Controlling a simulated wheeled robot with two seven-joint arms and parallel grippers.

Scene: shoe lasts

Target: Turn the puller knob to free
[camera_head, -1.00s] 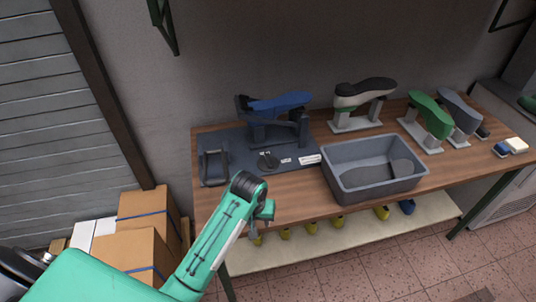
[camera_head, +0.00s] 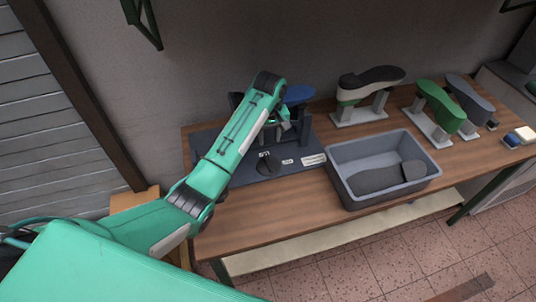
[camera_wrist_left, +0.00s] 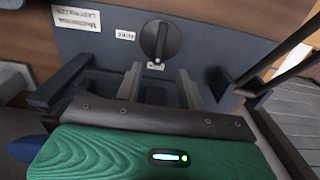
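The puller knob (camera_head: 265,163) is a dark round knob on the dark blue base plate (camera_head: 235,172) of the puller station. In the left wrist view the knob (camera_wrist_left: 160,40) has a raised grip bar lying roughly up and down the picture. Small white labels sit beside it (camera_wrist_left: 125,35) and below it (camera_wrist_left: 156,66); their words are too small to read surely. My left gripper (camera_head: 279,127) is above the plate, behind the knob. Its fingers (camera_wrist_left: 159,84) are apart and empty, short of the knob in the wrist view. My right gripper is not in view.
A blue last (camera_head: 298,94) on the puller stand is partly hidden by my left arm. A grey bin (camera_head: 384,142) holding a dark sole stands to the right. Other lasts stand on pedestals, one black and white (camera_head: 370,82), one green (camera_head: 441,106).

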